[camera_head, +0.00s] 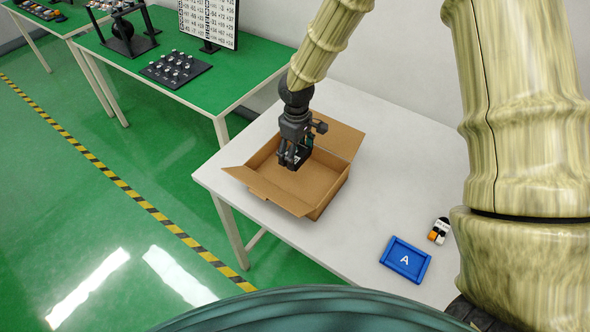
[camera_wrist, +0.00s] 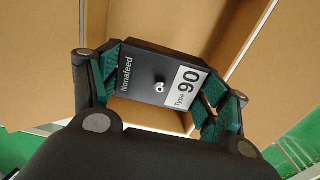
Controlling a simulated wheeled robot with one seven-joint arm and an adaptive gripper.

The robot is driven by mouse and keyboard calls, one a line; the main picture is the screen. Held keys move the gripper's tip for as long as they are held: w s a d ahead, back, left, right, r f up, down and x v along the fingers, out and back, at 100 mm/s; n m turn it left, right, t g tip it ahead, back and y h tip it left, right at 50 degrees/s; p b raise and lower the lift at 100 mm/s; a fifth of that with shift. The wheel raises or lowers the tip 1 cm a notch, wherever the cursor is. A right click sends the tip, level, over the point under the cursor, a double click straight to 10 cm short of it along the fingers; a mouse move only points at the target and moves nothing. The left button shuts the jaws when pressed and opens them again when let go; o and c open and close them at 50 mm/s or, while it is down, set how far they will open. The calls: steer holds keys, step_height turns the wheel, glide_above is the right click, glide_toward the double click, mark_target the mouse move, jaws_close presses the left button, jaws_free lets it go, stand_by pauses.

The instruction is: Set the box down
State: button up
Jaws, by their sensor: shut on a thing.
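A black box labelled "Nonafeed Type 90" (camera_wrist: 146,72) sits between the green-padded fingers of my gripper (camera_head: 292,161), which is shut on it. In the wrist view, the box's labelled face with a small round knob faces the camera. In the head view the held box is mostly hidden by the fingers. My gripper points down over the open cardboard box (camera_head: 275,197), with the fingertips at or within its opening. Whether the black box touches the cardboard floor cannot be told. The cardboard box stands on the white table (camera_head: 372,123) with its flaps spread.
A blue tray marked A (camera_head: 405,260) and a small white, black and orange item (camera_head: 438,231) lie to the right on the white table. A green table (camera_head: 193,92) with a black rack and a number board stands at the left. The white table is clear behind the tray.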

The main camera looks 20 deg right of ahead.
mark_target(297, 153)
steer(key=shift+s+d+f+p, duration=0.1)
steer(key=shift+f+p, duration=0.45)
steer(key=shift+f, duration=0.95)
steer(key=shift+s+d+f+p, duration=0.1)
steer(key=shift+f+p, duration=0.4)
steer(key=shift+f, duration=1)
steer(key=shift+w+f+p, duration=0.1)
steer(key=shift+f+p, duration=0.4)
steer(key=shift+f, duration=1)
steer(key=shift+f, duration=0.15)
steer(key=o, duration=1.1)
steer(key=shift+r+b, duration=2.3)
steer(key=shift+r, duration=3.85)
